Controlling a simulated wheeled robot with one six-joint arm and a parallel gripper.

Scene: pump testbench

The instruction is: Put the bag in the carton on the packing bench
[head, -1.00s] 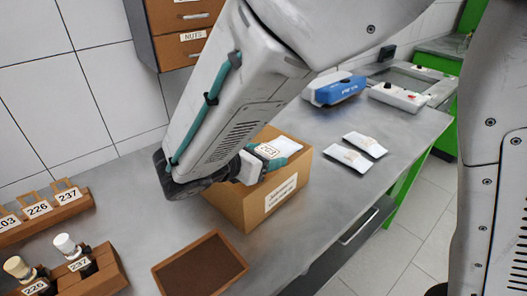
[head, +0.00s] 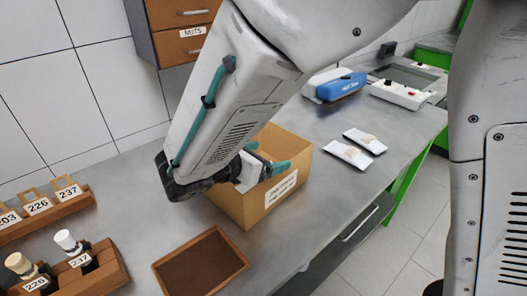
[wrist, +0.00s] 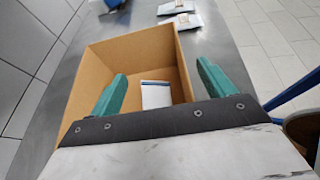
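The open carton (head: 274,205) stands on the grey packing bench, with a printed label on its front. In the wrist view I look down into the carton (wrist: 72,116). A small white bag (wrist: 155,95) with a blue stripe lies inside, near the floor of the carton. My gripper (head: 268,160) is over the carton opening. Its two teal fingers are spread wide with nothing between them, and the wrist view shows the open gripper (wrist: 165,90) above the bag, apart from it. In the head view the bag is hidden by the carton wall and my arm.
Two white packets (head: 358,147) lie on the bench right of the carton. A blue and white device (head: 335,85) and a control box (head: 402,94) stand behind. An empty brown tray (head: 200,268) and numbered racks (head: 100,268) are at the left front.

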